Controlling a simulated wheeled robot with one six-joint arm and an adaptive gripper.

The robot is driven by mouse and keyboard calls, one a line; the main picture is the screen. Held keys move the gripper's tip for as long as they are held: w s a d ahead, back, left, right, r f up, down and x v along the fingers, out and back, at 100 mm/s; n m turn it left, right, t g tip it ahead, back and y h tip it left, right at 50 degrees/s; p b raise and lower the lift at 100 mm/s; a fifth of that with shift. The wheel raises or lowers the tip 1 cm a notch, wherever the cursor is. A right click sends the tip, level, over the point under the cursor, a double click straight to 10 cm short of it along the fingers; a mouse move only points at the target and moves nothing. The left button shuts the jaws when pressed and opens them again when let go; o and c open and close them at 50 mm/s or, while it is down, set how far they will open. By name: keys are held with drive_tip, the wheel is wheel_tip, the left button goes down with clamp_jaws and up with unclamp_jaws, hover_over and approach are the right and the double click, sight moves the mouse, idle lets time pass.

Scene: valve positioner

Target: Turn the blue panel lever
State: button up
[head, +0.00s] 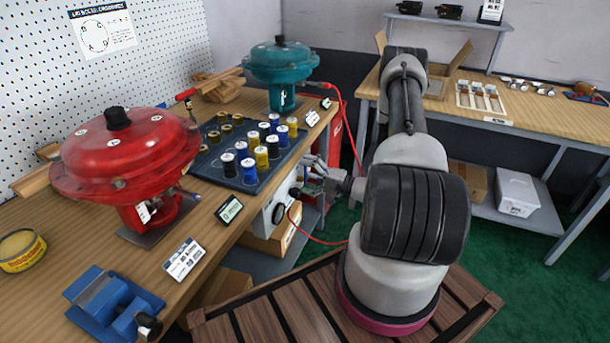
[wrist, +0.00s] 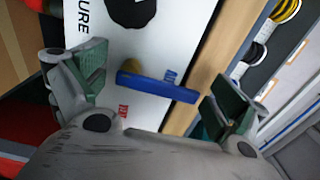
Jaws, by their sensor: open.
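The blue panel lever (wrist: 157,86) shows in the wrist view on a white panel (wrist: 140,50), lying nearly crosswise in the picture with a yellow part behind its left end. My gripper (wrist: 158,76) is open, with one finger left of the lever and one right of it. No contact between fingers and lever is visible. In the head view my gripper (head: 312,182) is at the white panel (head: 265,215) on the front of the bench. The lever cannot be made out there, as the gripper and arm cover that area.
A black round knob (wrist: 132,10) sits on the panel near the lever. On the bench (head: 215,210) stand a red actuator (head: 125,165), a teal actuator (head: 281,65) and a dark tray (head: 215,165) of spools. A red hose (head: 349,125) hangs near my gripper.

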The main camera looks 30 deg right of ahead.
drive_tip(key=v, duration=1.2)
